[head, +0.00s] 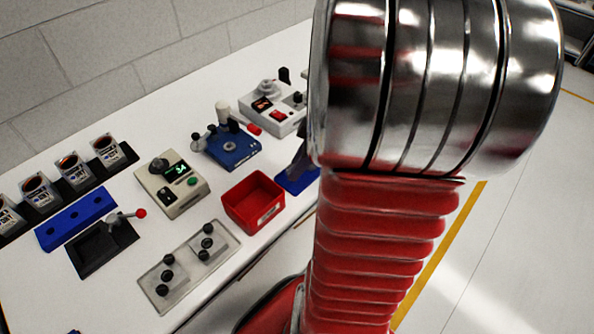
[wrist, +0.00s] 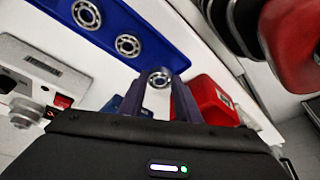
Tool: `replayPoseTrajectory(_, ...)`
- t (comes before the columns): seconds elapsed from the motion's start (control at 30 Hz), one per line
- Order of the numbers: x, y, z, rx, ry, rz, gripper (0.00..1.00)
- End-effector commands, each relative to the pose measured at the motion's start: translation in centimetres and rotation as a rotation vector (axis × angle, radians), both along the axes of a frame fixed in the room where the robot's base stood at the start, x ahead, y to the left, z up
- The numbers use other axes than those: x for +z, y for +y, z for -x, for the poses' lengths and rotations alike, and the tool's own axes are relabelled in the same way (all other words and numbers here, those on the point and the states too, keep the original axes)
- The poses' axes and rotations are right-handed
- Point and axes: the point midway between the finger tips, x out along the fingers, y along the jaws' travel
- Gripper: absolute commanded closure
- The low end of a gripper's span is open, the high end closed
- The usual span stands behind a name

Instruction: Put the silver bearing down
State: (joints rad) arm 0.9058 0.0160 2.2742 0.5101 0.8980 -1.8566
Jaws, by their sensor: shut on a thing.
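The silver bearing (wrist: 160,76) shows in the wrist view as a small ring between the tips of my gripper (wrist: 160,88). The two dark fingers are shut on it. A blue tray (wrist: 150,52) lies beyond the fingertips, with two other silver bearings on it, a larger one (wrist: 86,14) and another (wrist: 128,45). Whether the held bearing touches the tray cannot be told. In the head view my arm hides most of the tray, and only a blue corner (head: 296,184) shows. The held bearing cannot be made out there.
A red bin (head: 253,203) stands left of the blue corner. A blue fixture (head: 232,152), a grey device (head: 272,112), a beige device with a green display (head: 172,184) and a grey knob plate (head: 188,265) stand nearby. A black rack (head: 45,205) holds several cups.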

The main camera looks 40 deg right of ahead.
Motion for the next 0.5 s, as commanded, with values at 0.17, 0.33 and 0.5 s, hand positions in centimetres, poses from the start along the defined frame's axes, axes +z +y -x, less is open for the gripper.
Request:
replayPoseTrajectory(0.17, -2.3, 0.0, 0.1, 0.0, 0.002, -0.003, 0.97)
replayPoseTrajectory(0.33, -2.7, 0.0, 0.0, -0.001, 0.001, -0.001, 0.97)
replayPoseTrajectory(0.5, -2.7, 0.0, 0.0, -0.001, 0.001, -0.001, 0.97)
